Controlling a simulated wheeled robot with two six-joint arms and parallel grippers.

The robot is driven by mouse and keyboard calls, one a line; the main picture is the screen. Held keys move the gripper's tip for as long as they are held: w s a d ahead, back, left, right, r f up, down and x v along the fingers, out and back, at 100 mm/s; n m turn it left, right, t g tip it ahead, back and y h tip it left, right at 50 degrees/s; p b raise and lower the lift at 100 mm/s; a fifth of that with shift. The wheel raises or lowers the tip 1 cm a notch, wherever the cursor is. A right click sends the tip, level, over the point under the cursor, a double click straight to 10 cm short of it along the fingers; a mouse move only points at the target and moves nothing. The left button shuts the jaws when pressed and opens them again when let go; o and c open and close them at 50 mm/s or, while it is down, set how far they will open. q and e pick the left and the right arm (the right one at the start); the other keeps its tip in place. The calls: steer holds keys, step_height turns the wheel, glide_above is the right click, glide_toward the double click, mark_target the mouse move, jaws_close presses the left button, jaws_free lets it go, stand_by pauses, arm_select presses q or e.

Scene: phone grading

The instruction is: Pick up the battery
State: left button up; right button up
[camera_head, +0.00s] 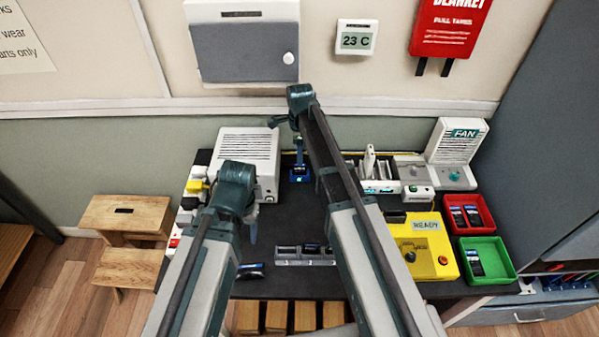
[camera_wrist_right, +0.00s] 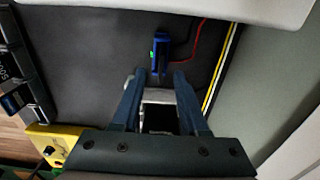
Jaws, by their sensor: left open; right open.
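I cannot identify the battery for certain. A small blue item with a green light (camera_head: 299,174) is on the dark table toward the back. In the right wrist view, a blue item with a green light (camera_wrist_right: 159,48) has a red wire beside it; whether it is the battery or a holder I cannot tell. My right gripper (camera_wrist_right: 155,82) is open and empty, its fingertips pointing at this item, apart from it or nearly so. My left gripper (camera_head: 251,232) hangs over the table's left part, with its fingers mostly hidden behind the arm.
A grey slotted rack (camera_head: 305,262) holds dark items at the table's front. A white vented box (camera_head: 248,152) stands at the back left. A yellow box marked READY (camera_head: 421,243), a red bin (camera_head: 488,212) and a green bin (camera_head: 506,256) are at the right.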

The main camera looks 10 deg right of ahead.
mark_target(300, 170)
arm_select(q)
step_height(300, 170, down, 5)
steer(key=b, duration=0.4)
arm_select(e)
step_height(300, 170, down, 5)
arm_select(q)
steer(key=shift+r, duration=0.1)
arm_select(e)
steer(key=shift+r, duration=0.1)
jaws_close()
